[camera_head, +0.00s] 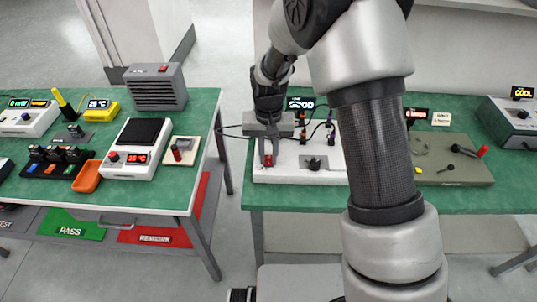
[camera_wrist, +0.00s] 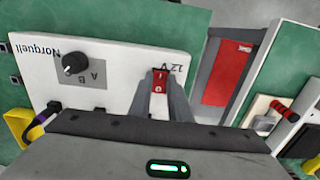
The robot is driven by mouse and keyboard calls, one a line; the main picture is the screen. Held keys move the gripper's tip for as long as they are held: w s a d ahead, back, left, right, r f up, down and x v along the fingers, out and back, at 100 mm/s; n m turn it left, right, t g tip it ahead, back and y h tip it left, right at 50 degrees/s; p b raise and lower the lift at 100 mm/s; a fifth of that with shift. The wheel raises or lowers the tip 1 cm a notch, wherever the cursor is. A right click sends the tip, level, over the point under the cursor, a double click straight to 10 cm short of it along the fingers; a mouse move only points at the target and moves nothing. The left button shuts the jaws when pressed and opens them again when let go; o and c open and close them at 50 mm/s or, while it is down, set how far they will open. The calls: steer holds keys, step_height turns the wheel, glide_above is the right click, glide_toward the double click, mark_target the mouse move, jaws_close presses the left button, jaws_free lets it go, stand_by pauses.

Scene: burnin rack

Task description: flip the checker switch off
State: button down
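The checker is a white panel in the head view (camera_head: 290,172) on the right green table. In the wrist view the white panel (camera_wrist: 115,62) reads Norquell and has an A/B knob (camera_wrist: 75,64) and a 12V mark. Its red rocker switch (camera_wrist: 160,82) sits near the panel's edge; it also shows in the head view (camera_head: 268,162). My gripper (camera_head: 268,155) points down over the switch. In the wrist view my gripper's fingertips (camera_wrist: 164,80) are right at the switch, one near each side. Whether they touch it is unclear.
A small display (camera_head: 300,103) stands behind the panel, with cables and small parts nearby. My arm hides the panel's right end. An olive panel (camera_head: 440,165) lies to the right. The left table holds a white scale-like device (camera_head: 138,150) and an orange tray (camera_head: 88,177).

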steer(key=shift+w+r+g+p, duration=0.25)
steer(key=shift+g+p, duration=0.35)
steer(key=shift+p, duration=0.5)
steer(key=shift+w+f+g+p, duration=0.2)
steer(key=shift+g+p, duration=0.35)
steer(key=shift+g, duration=0.35)
steer(key=c, duration=1.6)
jaws_free()
steer(key=shift+c, duration=0.2)
steer(key=v, duration=1.7)
steer(key=shift+r+p, duration=0.25)
steer(key=shift+p, duration=0.15)
steer(key=shift+d, duration=0.1)
